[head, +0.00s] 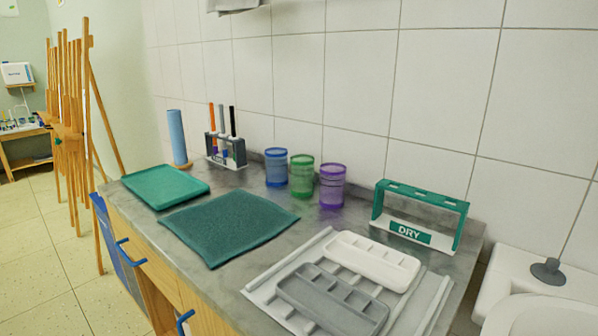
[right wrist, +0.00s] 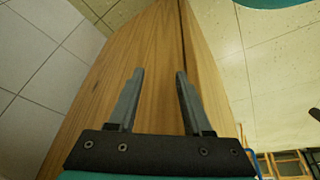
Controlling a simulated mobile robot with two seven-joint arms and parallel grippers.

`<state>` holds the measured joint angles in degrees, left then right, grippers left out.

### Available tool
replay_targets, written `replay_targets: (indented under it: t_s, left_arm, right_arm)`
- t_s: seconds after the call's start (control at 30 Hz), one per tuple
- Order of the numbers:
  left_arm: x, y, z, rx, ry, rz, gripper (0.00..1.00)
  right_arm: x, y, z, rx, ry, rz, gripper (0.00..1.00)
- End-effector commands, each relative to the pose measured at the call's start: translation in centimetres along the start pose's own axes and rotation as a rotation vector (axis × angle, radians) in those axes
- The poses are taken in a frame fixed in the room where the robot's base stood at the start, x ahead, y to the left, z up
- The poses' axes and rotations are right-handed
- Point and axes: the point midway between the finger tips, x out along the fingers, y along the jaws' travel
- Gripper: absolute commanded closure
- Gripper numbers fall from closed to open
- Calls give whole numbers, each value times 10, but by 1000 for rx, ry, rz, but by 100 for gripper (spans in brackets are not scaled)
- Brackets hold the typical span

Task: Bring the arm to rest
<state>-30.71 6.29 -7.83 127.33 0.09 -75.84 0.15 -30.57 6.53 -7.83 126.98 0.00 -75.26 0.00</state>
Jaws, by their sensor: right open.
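My right gripper (right wrist: 158,100) shows in the right wrist view. Its two dark fingers are apart with nothing between them. Behind them is a plain wooden surface (right wrist: 155,55), apparently a cabinet panel, and I cannot tell how far off it is. Neither arm nor gripper shows in the head view, and my left gripper is not in view.
The counter (head: 240,185) holds a teal tray (head: 165,186), a teal mat (head: 228,222), blue, green and purple cups (head: 332,186), a DRY rack (head: 420,215) and white and grey palettes (head: 372,259). Easels (head: 75,130) stand at left; a sink (head: 545,312) is at right.

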Motion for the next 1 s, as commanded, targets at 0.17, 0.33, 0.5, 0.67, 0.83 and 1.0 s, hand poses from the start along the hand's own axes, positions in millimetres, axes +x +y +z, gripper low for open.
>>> replay_targets:
  t_s: [0.17,0.33,0.5,0.67,0.83,1.0]
  left_arm:
    - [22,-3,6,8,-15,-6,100]
    - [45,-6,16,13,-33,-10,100]
    - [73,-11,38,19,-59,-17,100]
    - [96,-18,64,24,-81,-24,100]
    - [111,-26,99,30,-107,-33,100]
    - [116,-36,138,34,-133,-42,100]
  right_arm:
    - [21,2,7,-4,-20,3,50]
    - [44,4,18,-8,-38,6,50]
    - [72,9,39,-14,-63,13,50]
    - [94,15,66,-19,-86,20,50]
    - [109,24,101,-24,-112,28,50]
    - [114,33,140,-29,-139,37,50]
